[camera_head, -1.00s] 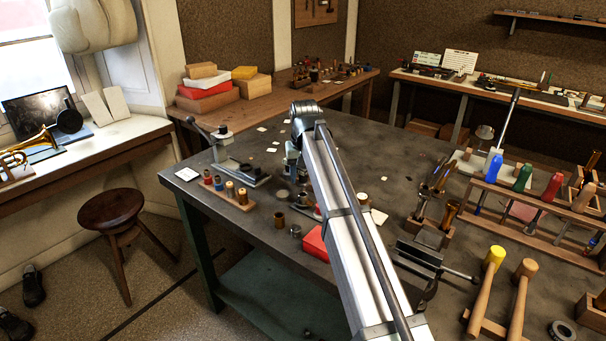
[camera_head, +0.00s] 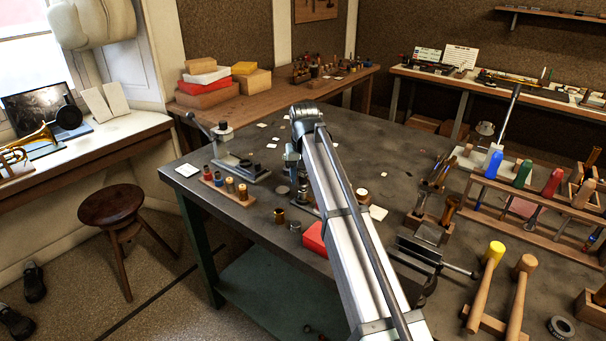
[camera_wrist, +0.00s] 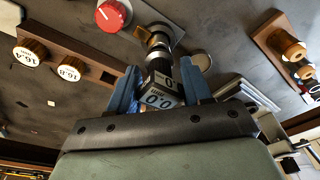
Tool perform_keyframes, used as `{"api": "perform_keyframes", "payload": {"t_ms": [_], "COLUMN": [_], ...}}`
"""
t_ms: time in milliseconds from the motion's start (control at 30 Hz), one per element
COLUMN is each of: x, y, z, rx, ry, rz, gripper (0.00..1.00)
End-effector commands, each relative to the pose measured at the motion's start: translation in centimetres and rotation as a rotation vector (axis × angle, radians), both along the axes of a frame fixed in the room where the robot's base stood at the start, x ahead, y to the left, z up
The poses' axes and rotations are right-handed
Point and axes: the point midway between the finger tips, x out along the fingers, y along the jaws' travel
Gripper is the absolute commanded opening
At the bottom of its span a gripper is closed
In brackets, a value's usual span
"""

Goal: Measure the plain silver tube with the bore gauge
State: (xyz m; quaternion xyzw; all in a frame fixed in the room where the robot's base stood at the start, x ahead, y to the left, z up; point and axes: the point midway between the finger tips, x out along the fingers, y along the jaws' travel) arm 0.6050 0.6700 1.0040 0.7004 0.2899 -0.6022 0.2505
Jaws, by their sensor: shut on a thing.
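In the wrist view the blue fingers of my gripper (camera_wrist: 159,72) are shut on the bore gauge (camera_wrist: 160,97), a dark body with a white display reading 0.0. Beyond the fingers, a short piece with dark, silver and brass-coloured bands (camera_wrist: 157,42) lies in line with the gauge. I cannot tell whether it is part of the gauge or the silver tube, nor whether anything sits inside a bore. In the head view my gripper (camera_head: 291,160) is over the workbench, largely hidden behind my arm. I cannot pick out the plain silver tube with certainty.
A red round knob or cap (camera_wrist: 113,14) is near the gauge's far end. A wooden rack with brass pieces marked 16.4 and 16.8 (camera_wrist: 68,66) is on the left. Another wooden rack (camera_wrist: 285,50) is on the right.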

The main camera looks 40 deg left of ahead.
Motion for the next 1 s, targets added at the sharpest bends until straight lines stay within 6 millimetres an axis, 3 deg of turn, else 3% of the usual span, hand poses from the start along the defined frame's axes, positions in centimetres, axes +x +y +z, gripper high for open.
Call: {"api": "perform_keyframes", "payload": {"t_ms": [833,867,1000], "x": [0.0,0.0,0.0], "y": [0.0,0.0,0.0], "z": [-1.7,-1.7,-1.7], "rx": [0.000,0.000,0.000], "ry": [0.000,0.000,0.000], "rz": [0.000,0.000,0.000], "gripper": [0.11,0.50,0.63]}}
